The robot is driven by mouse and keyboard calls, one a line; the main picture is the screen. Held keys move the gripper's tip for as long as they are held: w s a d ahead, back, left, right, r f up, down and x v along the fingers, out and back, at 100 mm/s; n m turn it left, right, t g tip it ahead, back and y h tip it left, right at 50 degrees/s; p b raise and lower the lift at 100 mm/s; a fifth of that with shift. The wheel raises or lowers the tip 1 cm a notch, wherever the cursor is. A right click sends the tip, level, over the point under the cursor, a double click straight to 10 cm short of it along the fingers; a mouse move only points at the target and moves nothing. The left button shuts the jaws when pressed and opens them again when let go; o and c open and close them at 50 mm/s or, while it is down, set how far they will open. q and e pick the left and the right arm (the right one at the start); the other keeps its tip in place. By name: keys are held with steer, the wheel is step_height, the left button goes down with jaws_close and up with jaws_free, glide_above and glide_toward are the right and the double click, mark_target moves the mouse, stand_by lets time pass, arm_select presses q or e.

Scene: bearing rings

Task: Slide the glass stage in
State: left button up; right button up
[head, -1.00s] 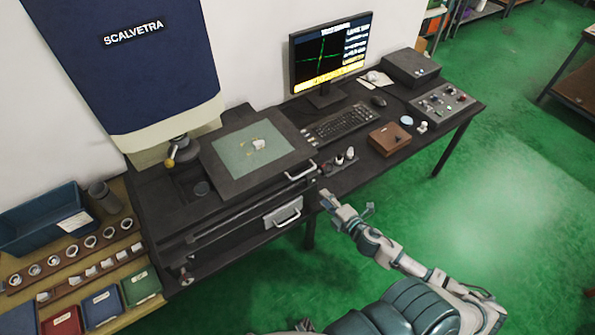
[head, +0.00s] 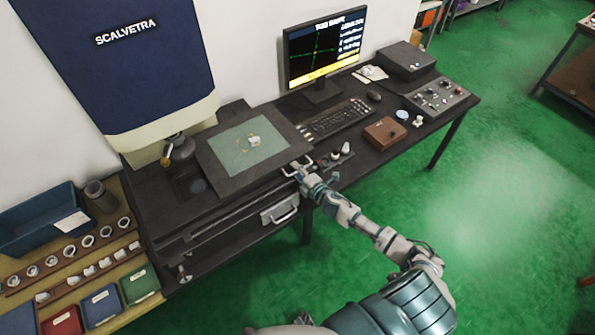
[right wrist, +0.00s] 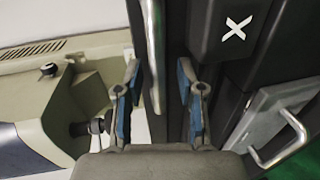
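The glass stage is a greenish glass plate (head: 238,151) in a broad dark frame (head: 224,178), with small pale pieces (head: 254,140) on the glass. It lies on the measuring machine, with its front right corner toward my arm. My right gripper (head: 298,169) is at the metal handle on that corner and partly covers it. In the right wrist view my gripper (right wrist: 160,103) is open, its two blue-padded fingers apart. The handle's bright bar (right wrist: 153,45) runs down into the gap between them, nearer the left finger. My left gripper is out of sight.
A second handle (head: 283,215) sits lower on the machine's front. A keyboard (head: 335,119), brown box (head: 386,132) and monitor (head: 322,52) stand to the right. A blue bin (head: 42,222) and rings (head: 87,241) are at left. Green floor in front is clear.

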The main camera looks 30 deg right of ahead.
steer(key=shift+d, duration=0.1)
jaws_close()
steer(key=shift+a, duration=0.2)
steer(key=shift+s+a, duration=0.1)
steer(key=a, duration=0.3)
steer(key=a+p, duration=0.1)
steer(key=a, duration=0.3)
steer(key=s+a, duration=0.1)
steer(key=a, duration=0.3)
steer(key=shift+a+f, duration=0.1)
steer(key=shift+a, duration=0.1)
glide_toward(234, 198)
steer(key=x, duration=0.5)
steer(key=shift+w, duration=0.3)
